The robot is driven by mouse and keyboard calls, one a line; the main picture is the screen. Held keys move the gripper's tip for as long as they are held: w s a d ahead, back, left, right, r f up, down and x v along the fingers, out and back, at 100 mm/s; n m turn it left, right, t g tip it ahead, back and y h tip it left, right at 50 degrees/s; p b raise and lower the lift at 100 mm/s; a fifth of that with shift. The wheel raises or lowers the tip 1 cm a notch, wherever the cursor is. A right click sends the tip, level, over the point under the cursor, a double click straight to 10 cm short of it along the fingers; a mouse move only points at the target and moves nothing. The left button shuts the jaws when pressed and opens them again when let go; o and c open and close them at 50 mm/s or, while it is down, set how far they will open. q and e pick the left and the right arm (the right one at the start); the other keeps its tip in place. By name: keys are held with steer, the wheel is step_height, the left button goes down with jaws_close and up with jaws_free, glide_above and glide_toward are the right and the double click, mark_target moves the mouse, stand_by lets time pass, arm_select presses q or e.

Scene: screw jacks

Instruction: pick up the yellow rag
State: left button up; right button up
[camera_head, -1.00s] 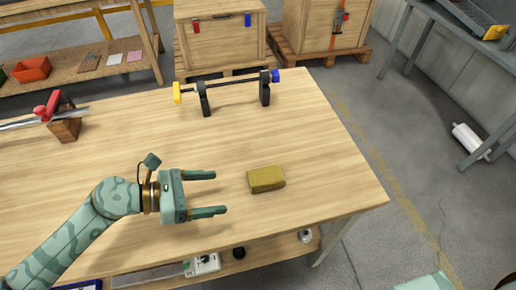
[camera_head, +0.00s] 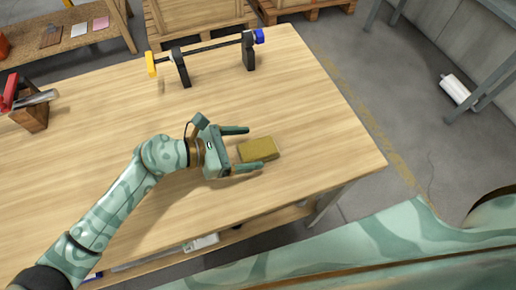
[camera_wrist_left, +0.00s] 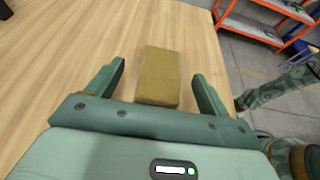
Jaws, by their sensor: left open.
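The yellow rag (camera_head: 260,148) is a folded, block-like mustard piece lying on the wooden table (camera_head: 310,120) near its right end. My left gripper (camera_head: 250,149) is open, with its fingers reaching right toward the rag. In the head view the near finger overlaps the rag's lower left edge. In the left wrist view the rag (camera_wrist_left: 159,76) lies between the two spread fingers of the left gripper (camera_wrist_left: 162,82), with a gap on each side. My right gripper is not in view.
A black bar on two stands (camera_head: 215,45), with yellow and blue ends, stands at the table's back. A red-handled clamp on a wooden block (camera_head: 32,112) is at the left. The table around the rag is clear. My other arm crosses the lower right.

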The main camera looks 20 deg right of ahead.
mark_target(260, 147)
arm_select(q)
steer(key=b+x, duration=0.1)
steer(key=x, duration=0.3)
steer(key=shift+d+f, duration=0.1)
steer(key=shift+d, duration=0.15)
steer(key=c, duration=1.1)
steer(key=shift+o, duration=0.2)
